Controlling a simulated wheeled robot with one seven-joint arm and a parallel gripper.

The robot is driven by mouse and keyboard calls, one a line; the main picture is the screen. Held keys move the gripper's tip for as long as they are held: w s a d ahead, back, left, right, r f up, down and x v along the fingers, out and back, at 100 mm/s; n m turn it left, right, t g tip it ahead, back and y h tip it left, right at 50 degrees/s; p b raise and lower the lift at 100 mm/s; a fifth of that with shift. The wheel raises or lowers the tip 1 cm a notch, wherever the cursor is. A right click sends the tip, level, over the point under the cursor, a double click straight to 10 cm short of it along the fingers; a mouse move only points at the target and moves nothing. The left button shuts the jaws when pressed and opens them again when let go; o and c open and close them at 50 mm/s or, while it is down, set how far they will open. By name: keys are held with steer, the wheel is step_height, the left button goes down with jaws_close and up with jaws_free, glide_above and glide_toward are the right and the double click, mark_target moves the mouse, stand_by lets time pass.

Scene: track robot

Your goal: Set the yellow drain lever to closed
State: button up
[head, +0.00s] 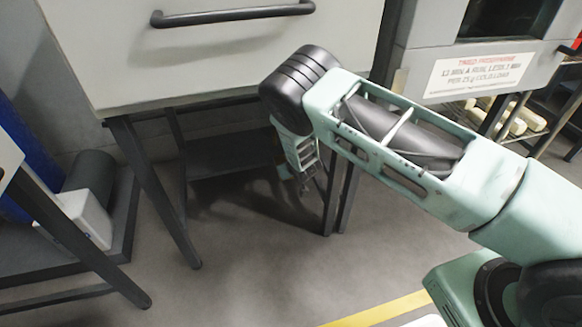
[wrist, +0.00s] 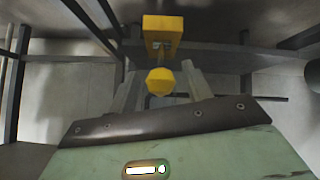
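The yellow drain lever shows in the wrist view as a yellow block (wrist: 164,34) with a short grey stem and a rounded yellow knob (wrist: 161,81) towards me. My gripper (wrist: 163,88) has its two grey fingers apart, one on each side of the knob. A narrow gap shows at the right finger; whether the left finger touches the knob I cannot tell. In the head view my gripper (head: 302,182) points down below the large grey cabinet, beside its dark legs. The lever is not visible in the head view.
The grey cabinet (head: 200,60) with a black handle (head: 232,14) overhangs my gripper. Its dark leg frame (head: 155,195) and lower shelf (head: 230,160) stand close around. A white box (head: 86,218) is at left. Open floor (head: 250,265) lies in front.

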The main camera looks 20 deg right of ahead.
steer(key=shift+s, duration=0.1)
steer(key=p+v, duration=0.5)
steer(key=v, duration=1.2)
steer(key=shift+p, duration=0.35)
steer(key=shift+s+r, duration=0.1)
steer(key=s+a+r+g+y, duration=0.1)
steer(key=s+a+r+g, duration=0.2)
steer(key=s+a+r, duration=0.35)
steer(key=s+a+r+g+y, duration=0.2)
steer(key=s+a+r+g, duration=0.1)
steer(key=s+r, duration=0.5)
steer(key=s+d+r+n+g+h, duration=0.1)
steer(key=s+d+r+n+g, duration=0.1)
steer(key=s+r, duration=0.6)
steer(key=s+d+r+n+g+h, duration=0.1)
steer(key=s+d+r+n, duration=0.15)
steer(key=s+r, duration=0.65)
step_height(320, 180, up, 26)
steer(key=s+p, duration=0.1)
steer(key=p, duration=2.7)
steer(key=shift+s+a, duration=0.2)
steer(key=shift+a, duration=0.05)
